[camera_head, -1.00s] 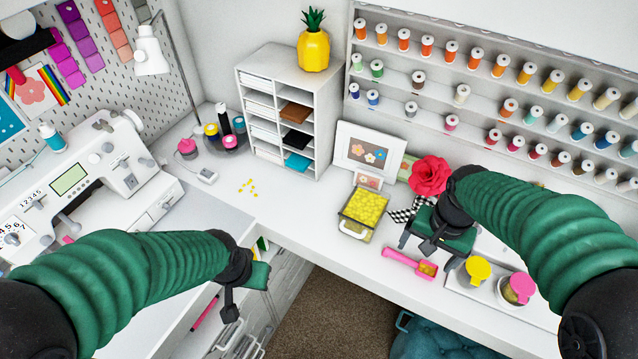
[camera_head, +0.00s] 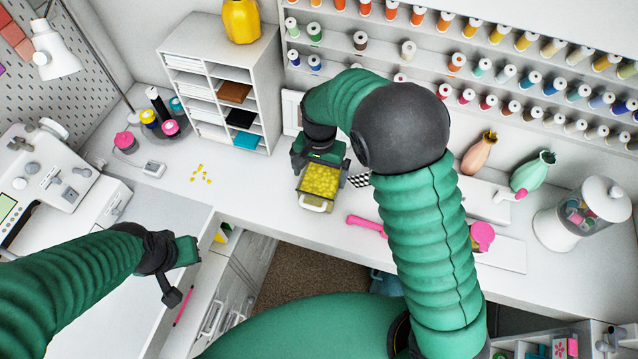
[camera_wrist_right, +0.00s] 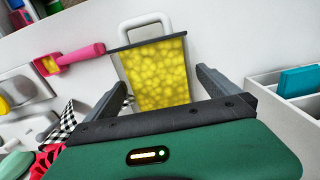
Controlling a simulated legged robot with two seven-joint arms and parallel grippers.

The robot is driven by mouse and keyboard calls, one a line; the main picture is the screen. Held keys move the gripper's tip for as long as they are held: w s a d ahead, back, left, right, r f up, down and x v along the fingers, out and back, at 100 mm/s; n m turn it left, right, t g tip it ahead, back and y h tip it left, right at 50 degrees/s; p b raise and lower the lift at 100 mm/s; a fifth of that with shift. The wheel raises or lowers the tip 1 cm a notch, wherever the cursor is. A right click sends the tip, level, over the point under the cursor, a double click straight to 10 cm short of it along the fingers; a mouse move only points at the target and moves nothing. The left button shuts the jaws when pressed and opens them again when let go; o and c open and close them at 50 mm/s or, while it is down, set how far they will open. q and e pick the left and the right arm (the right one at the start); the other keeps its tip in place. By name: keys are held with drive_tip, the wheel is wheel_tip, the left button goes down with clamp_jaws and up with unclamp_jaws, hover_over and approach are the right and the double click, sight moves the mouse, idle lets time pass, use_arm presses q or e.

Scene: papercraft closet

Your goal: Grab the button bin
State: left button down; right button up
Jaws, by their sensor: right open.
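The button bin (camera_head: 321,181) is a clear box of yellow buttons with a dark rim and a white handle at its front. It stands on the white desk, and it also shows in the right wrist view (camera_wrist_right: 157,75). My right gripper (camera_head: 318,160) is open at the bin's far end. In the wrist view its two fingers (camera_wrist_right: 165,90) stand on either side of the bin, with the handle on the far side. Contact cannot be made out. My left gripper (camera_head: 182,268) hangs over the left desk edge, away from the bin; its jaw opening is unclear.
A pink scoop (camera_head: 366,224) lies right of the bin. A paper shelf (camera_head: 215,75) stands at the back left. Scattered yellow buttons (camera_head: 201,174) lie left of the bin. Vases (camera_head: 532,171) and a glass jar (camera_head: 575,215) stand at the right. The desk's front edge is close.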

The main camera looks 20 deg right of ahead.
drive_tip(key=p, duration=0.2)
hover_over(322, 191)
wheel_tip(322, 191, down, 4)
drive_tip(key=shift+s+d+f, duration=0.1)
drive_tip(key=shift+d, duration=0.05)
drive_tip(key=shift+s+f, duration=0.1)
drive_tip(key=shift+f, duration=0.4)
drive_tip(key=shift+a, duration=0.25)
drive_tip(key=shift+c, duration=0.4)
drive_tip(key=shift+w+a, duration=0.1)
drive_tip(key=shift+w, duration=0.1)
drive_tip(key=shift+c, duration=1.1)
drive_tip(key=c, duration=0.5)
drive_tip(key=shift+d, duration=0.25)
drive_tip(key=c, duration=1)
use_arm(q)
drive_tip(key=shift+d+r, duration=0.2)
drive_tip(key=shift+r, duration=0.3)
drive_tip(key=shift+d+r, duration=0.2)
drive_tip(key=shift+r, duration=0.25)
use_arm(e)
drive_tip(key=shift+r, duration=0.1)
drive_tip(key=shift+a, duration=0.1)
